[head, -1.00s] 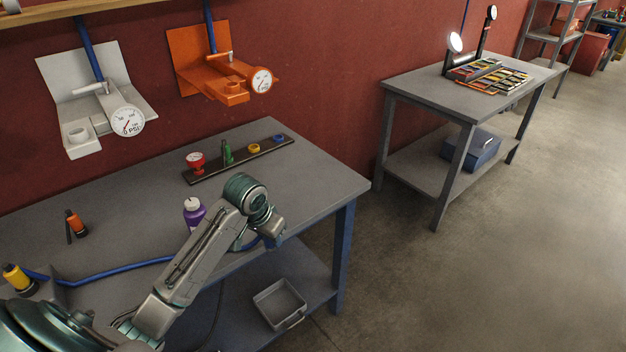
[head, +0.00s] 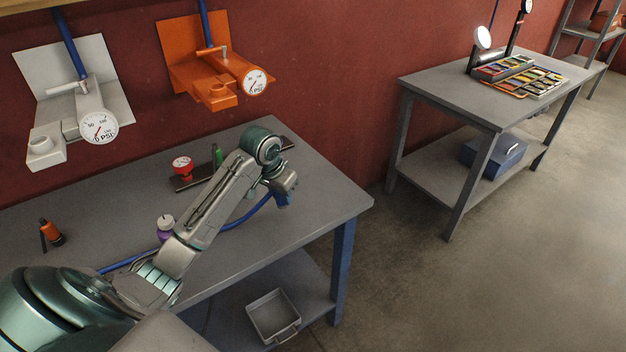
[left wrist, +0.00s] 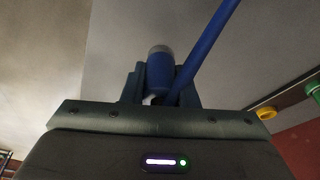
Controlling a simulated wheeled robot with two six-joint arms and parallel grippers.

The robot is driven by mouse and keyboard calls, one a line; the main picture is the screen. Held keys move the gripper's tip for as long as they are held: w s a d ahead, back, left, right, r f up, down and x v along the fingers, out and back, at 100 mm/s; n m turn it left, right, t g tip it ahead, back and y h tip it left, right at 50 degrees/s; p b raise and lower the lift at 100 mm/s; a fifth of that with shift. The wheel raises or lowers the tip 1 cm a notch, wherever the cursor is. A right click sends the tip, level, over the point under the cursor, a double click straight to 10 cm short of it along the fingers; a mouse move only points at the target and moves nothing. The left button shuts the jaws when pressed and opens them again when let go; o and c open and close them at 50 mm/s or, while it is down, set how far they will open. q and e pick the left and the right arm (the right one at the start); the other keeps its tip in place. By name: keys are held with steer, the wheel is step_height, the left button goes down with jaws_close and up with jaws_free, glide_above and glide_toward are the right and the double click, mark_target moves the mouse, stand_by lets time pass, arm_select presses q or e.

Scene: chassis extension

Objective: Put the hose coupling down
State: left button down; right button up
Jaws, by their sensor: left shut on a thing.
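My left gripper (head: 283,197) is above the right part of the near workbench. It is shut on the hose coupling (left wrist: 160,72), a blue cylinder with a grey end that shows between the fingers in the left wrist view. The blue hose (left wrist: 208,45) runs off from beside it. In the head view the hose (head: 248,214) passes behind my left arm, and the coupling is too small and covered to make out clearly. I cannot tell whether it touches the workbench (head: 318,205). My right gripper is not in view.
A purple bottle (head: 165,228) and an orange-black item (head: 51,233) stand on the bench. A grey tray (head: 273,316) is on the lower shelf. The bench's right end is clear.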

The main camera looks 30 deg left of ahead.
arm_select(q)
steer(key=w+p, duration=0.1)
steer(key=w, duration=0.5)
steer(key=shift+w+d+r+p, duration=0.1)
steer(key=shift+w+d+p, duration=0.05)
steer(key=shift+w+p, duration=0.2)
steer(key=w, duration=0.3)
steer(key=w+f+p, duration=0.1)
steer(key=w, duration=0.1)
steer(key=shift+w, duration=0.55)
step_height(320, 180, down, 3)
steer(key=shift+r+p, duration=0.1)
steer(key=shift+p, duration=0.7)
steer(key=shift+f, duration=0.45)
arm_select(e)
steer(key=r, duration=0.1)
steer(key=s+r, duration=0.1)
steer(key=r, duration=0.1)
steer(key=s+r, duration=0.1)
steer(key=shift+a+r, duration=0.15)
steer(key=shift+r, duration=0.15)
arm_select(q)
steer(key=shift+f, duration=0.1)
steer(key=c, duration=1.1)
jaws_free()
steer(key=shift+c, duration=0.2)
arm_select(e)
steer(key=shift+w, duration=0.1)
